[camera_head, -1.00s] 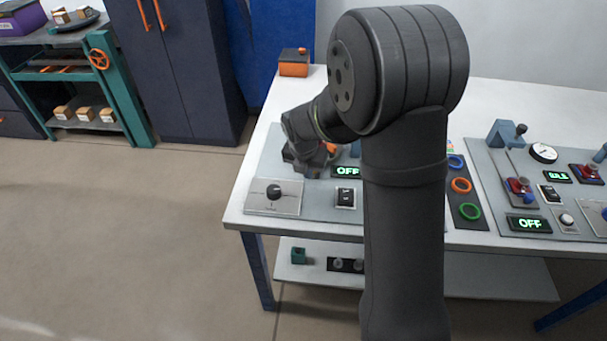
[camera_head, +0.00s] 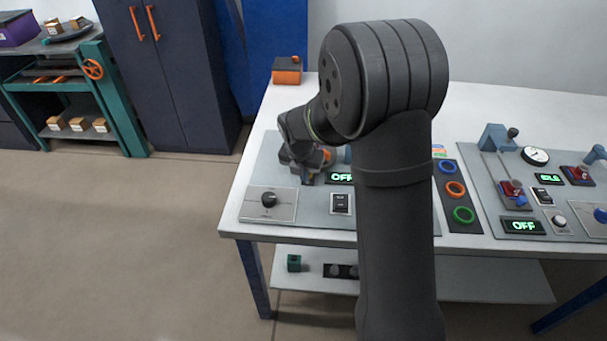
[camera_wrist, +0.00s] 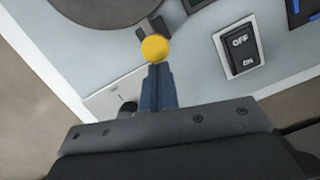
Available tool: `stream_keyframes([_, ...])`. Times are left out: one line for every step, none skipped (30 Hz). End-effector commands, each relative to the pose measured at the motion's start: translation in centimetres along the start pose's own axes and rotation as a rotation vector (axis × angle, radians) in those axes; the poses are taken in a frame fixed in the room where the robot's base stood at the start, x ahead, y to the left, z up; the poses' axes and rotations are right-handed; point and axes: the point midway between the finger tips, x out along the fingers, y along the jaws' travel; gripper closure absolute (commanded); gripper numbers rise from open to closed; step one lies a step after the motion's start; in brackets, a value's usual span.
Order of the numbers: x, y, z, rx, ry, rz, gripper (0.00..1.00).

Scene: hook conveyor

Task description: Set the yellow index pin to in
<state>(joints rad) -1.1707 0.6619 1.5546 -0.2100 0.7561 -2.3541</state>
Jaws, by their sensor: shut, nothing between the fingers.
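The yellow index pin shows in the wrist view as a round yellow knob (camera_wrist: 155,48), just beyond my fingertips. My gripper (camera_wrist: 156,70) is shut, with its blue fingers together and nothing between them. The fingertips are very close to the knob's near edge; I cannot tell whether they touch it. The pin's shaft and its in or out position are hidden from this angle. In the head view my gripper (camera_head: 308,180) is low over the left panel (camera_head: 318,209), and my arm hides the yellow pin there.
A rocker switch (camera_wrist: 239,42) is right of the pin in the wrist view. A black rotary knob (camera_head: 269,199) is on the panel's front left. Coloured rings (camera_head: 455,190) and another panel (camera_head: 485,165) are to the right. An orange box (camera_head: 287,71) stands at the back left.

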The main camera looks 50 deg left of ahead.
Motion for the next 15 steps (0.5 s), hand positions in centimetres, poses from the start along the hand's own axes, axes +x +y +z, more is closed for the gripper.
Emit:
stream_keyframes([-0.1,-0.1,1.1,0.003,-0.025,0.009,1.0])
stream_keyframes([-0.1,-0.1,1.0,0.002,-0.024,0.009,1.0])
stream_keyframes([-0.1,0.0,0.7,0.002,-0.024,0.009,1.0])
stream_keyframes([-0.2,0.0,0.5,0.001,-0.024,0.009,1.0])
stream_keyframes([-0.3,0.0,0.2,0.001,-0.023,0.008,1.0])
stream_keyframes([-0.5,0.0,-0.4,0.0,-0.022,0.008,1.0])
stream_keyframes([-0.6,0.0,-0.9,0.0,-0.02,0.007,1.0])
stream_keyframes([-0.8,0.0,-1.6,0.0,-0.017,0.006,1.0])
stream_keyframes([-0.9,0.0,-2.5,-0.002,-0.014,0.006,1.0])
stream_keyframes([-1.1,0.0,-3.2,-0.003,-0.012,0.005,1.0])
stream_keyframes([-1.3,0.0,-4.0,-0.002,-0.009,0.004,1.0])
stream_keyframes([-2.2,0.0,-3.9,0.0,-0.012,0.006,1.0])
stream_keyframes([-3.0,0.0,-3.9,0.002,-0.013,0.006,1.0])
stream_keyframes([-3.7,0.0,-3.9,0.002,-0.012,0.006,1.0])
stream_keyframes([-4.6,0.0,-3.9,0.001,-0.012,0.006,1.0])
